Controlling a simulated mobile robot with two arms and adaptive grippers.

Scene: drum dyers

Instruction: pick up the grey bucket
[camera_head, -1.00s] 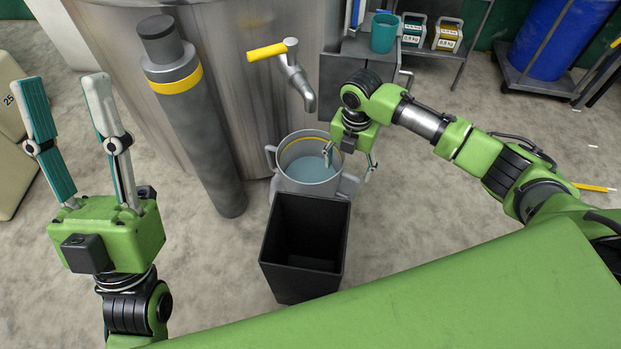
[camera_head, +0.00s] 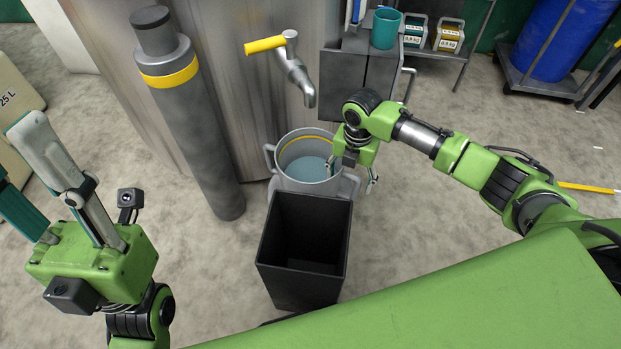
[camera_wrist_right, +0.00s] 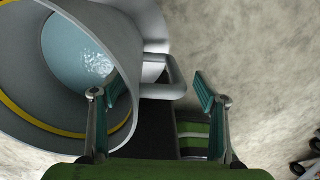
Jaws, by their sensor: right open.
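The grey bucket (camera_head: 306,160), with a yellow band inside and bluish liquid in it, stands below the tap. It has a looped handle on each side. My right gripper (camera_head: 351,176) is open over the bucket's right side. In the right wrist view the bucket (camera_wrist_right: 45,125) fills the left, and its side handle (camera_wrist_right: 168,80) lies between the spread fingers of my right gripper (camera_wrist_right: 160,92). I cannot tell whether they touch it. My left gripper (camera_head: 22,165) is open and empty at the far left, away from the bucket.
A black open bin (camera_head: 305,245) stands right in front of the bucket. A tap (camera_head: 290,65) with a yellow lever sticks out above it from a large steel drum. A thick grey pipe (camera_head: 195,110) rises to the left.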

